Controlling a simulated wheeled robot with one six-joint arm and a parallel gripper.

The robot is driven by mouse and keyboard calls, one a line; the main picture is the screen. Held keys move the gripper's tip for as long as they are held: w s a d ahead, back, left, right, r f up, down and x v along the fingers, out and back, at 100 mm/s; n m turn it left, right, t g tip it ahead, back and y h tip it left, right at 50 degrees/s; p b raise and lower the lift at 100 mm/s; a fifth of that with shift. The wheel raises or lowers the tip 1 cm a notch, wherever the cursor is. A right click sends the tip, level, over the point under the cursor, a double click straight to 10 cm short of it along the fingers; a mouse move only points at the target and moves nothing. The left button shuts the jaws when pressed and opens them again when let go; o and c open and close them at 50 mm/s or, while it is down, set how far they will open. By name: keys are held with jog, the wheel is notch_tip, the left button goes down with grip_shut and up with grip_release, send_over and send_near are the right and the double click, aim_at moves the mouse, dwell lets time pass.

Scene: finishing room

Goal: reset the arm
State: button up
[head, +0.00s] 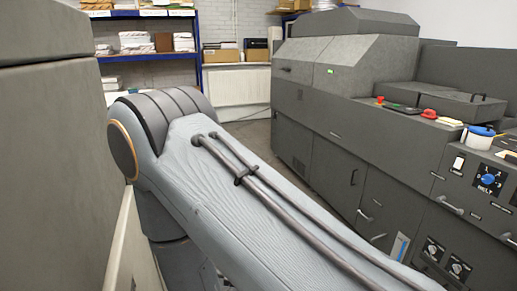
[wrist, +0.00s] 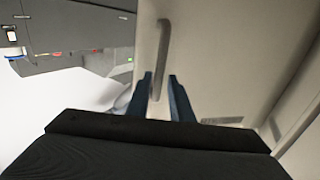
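My gripper (wrist: 160,77) shows in the wrist view as two dark blue fingers standing apart, with nothing held between them. A grey bar handle (wrist: 162,45) on a pale beige panel (wrist: 215,60) lies beyond the fingers and runs down into the gap between them in the picture. I cannot tell how far the handle is from the fingertips. In the head view my arm's pale grey link fills the middle foreground, and my gripper is out of view there.
A long grey machine (head: 345,110) with knobs, red buttons and a blue-lidded white container (head: 478,138) stands on the right. Blue-framed shelves (head: 150,57) with paper stacks are at the back. A large grey surface (head: 50,160) is close on the left. Some floor shows beyond my arm.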

jog(key=shift+w+d, duration=0.2)
jog(key=shift+w, duration=0.65)
jog(key=shift+w+d, duration=0.15)
jog(key=shift+w, duration=0.7)
jog(key=shift+s+f, duration=0.1)
